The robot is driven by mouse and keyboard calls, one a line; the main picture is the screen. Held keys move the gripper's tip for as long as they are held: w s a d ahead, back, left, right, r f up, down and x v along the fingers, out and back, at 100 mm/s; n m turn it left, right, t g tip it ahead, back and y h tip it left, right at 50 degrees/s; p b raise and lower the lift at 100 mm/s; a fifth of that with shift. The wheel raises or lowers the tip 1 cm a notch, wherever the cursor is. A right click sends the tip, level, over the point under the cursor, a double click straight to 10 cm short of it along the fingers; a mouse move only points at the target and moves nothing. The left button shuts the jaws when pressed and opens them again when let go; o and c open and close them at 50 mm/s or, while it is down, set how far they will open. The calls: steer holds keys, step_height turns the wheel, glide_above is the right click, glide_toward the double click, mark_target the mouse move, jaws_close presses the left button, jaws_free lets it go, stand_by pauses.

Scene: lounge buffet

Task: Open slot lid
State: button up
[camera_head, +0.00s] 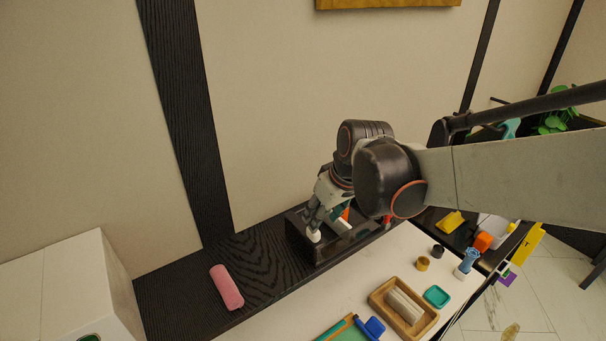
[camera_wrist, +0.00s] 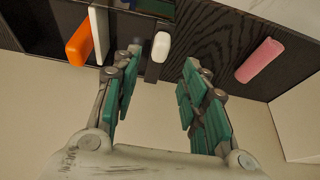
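A black slotted box (camera_head: 299,248) stands on the dark wooden counter near the wall. A white rounded knob (camera_head: 314,236) sits at its front left; it also shows in the wrist view (camera_wrist: 161,46), on a narrow dark part of the box. Whether that part is the lid is unclear. My gripper (camera_head: 318,214) points down over the knob. In the wrist view my gripper (camera_wrist: 162,60) is open, with its green-padded fingers apart and the knob between or just beyond the tips; contact cannot be told. An orange block (camera_wrist: 79,41) and a white piece (camera_wrist: 98,34) sit in the box.
A pink roll (camera_head: 226,287) lies left of the box on bare counter. A wooden tray (camera_head: 375,299) with pale bars, a teal dish (camera_head: 437,296) and small cups stand on the white surface in front. The wall is close behind the box.

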mark_target(303, 224)
steer(key=x, duration=0.8)
steer(key=shift+f, duration=0.1)
jaws_close()
